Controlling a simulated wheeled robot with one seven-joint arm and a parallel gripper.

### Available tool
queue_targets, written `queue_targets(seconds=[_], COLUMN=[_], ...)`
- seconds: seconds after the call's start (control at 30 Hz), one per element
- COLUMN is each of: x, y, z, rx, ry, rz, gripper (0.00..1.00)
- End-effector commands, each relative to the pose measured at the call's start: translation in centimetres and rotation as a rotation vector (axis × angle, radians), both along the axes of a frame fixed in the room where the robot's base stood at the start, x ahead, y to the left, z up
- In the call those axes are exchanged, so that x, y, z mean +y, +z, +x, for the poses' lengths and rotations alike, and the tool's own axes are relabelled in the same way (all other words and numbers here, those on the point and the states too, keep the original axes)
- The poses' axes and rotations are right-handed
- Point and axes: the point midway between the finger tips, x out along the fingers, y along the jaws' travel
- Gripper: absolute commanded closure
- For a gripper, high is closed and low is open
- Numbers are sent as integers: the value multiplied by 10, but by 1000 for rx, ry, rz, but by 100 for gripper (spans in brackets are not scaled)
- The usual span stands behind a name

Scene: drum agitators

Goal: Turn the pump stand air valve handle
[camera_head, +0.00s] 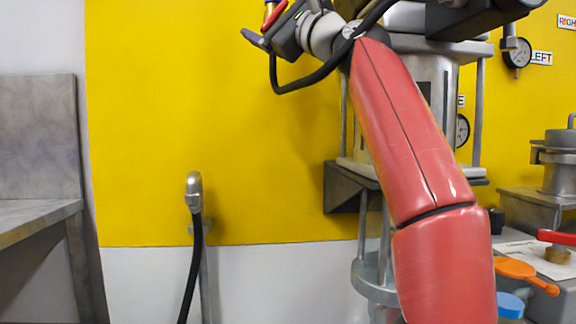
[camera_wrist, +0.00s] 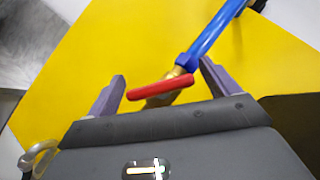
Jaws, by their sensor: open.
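A red lever handle (camera_wrist: 160,88) sits on a brass valve (camera_wrist: 172,98) at the end of a blue pipe (camera_wrist: 215,30) in the wrist view. My gripper (camera_wrist: 162,72) is open, with one purple-grey finger on each side of the handle. The handle lies across the gap, and its right end is close to the right finger. I cannot tell whether a finger touches it. In the head view the red handle (camera_head: 273,15) shows at the top edge, beside my gripper (camera_head: 262,32); the rest of the valve is mostly cut off.
A yellow wall (camera_head: 220,130) stands behind. A metal pump stand (camera_head: 435,80) with gauges is behind my arm. A grey tap-like fitting with a black hose (camera_head: 194,190) stands at lower centre-left. Another red handle (camera_head: 557,237) and an orange one (camera_head: 520,270) lie at right.

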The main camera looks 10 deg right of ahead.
Motion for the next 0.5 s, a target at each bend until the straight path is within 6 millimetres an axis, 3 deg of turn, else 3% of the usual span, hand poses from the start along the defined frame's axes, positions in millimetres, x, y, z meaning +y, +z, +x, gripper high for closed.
queue_targets(seconds=[0.17,0.5], x=[2,-1], y=[-6,3], z=[-1,-1], rx=[0,1], ry=[2,-4], rz=[196,499], gripper=[13,13])
